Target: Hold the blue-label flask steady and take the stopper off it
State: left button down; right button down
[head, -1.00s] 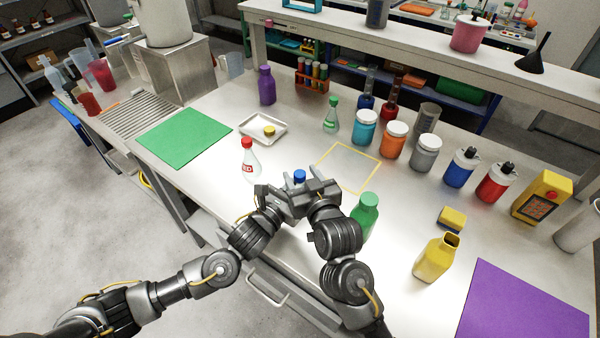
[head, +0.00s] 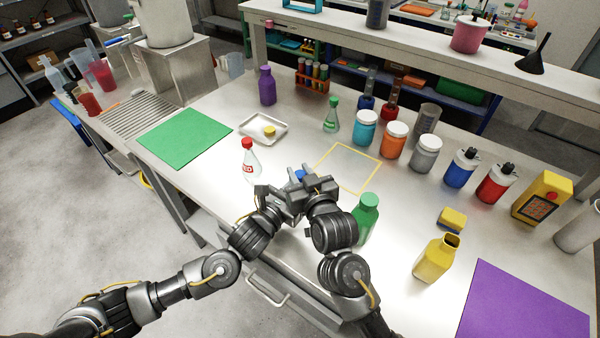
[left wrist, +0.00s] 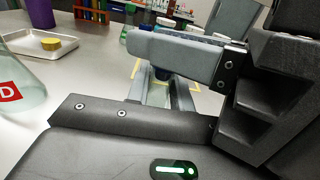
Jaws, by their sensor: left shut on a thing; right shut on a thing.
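The blue stopper (head: 300,175) shows as a small patch between my two grippers at the table's front. The flask under it is hidden by the grippers in the head view. In the left wrist view, the dark blue stopper (left wrist: 162,73) shows under a grey finger, with a bit of the pale glass flask (left wrist: 160,94) below it. My left gripper (head: 286,196) is shut on the flask. My right gripper (head: 310,182) is shut on the stopper, close above my left one. Whether the stopper still sits in the neck cannot be told.
A red-stoppered flask (head: 250,160) stands left of the grippers, and a green bottle (head: 366,215) stands close right of my right arm. A yellow-outlined square (head: 347,166) lies clear behind them. A white tray (head: 281,129) with a yellow cap and a green mat (head: 184,137) lie further left.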

pick_arm(q)
jog(key=shift+s+f, duration=0.1)
jog(key=shift+f, duration=0.2)
pick_arm(e)
jog(key=shift+r, duration=0.2)
dwell(0.3)
jog(key=shift+r, duration=0.9)
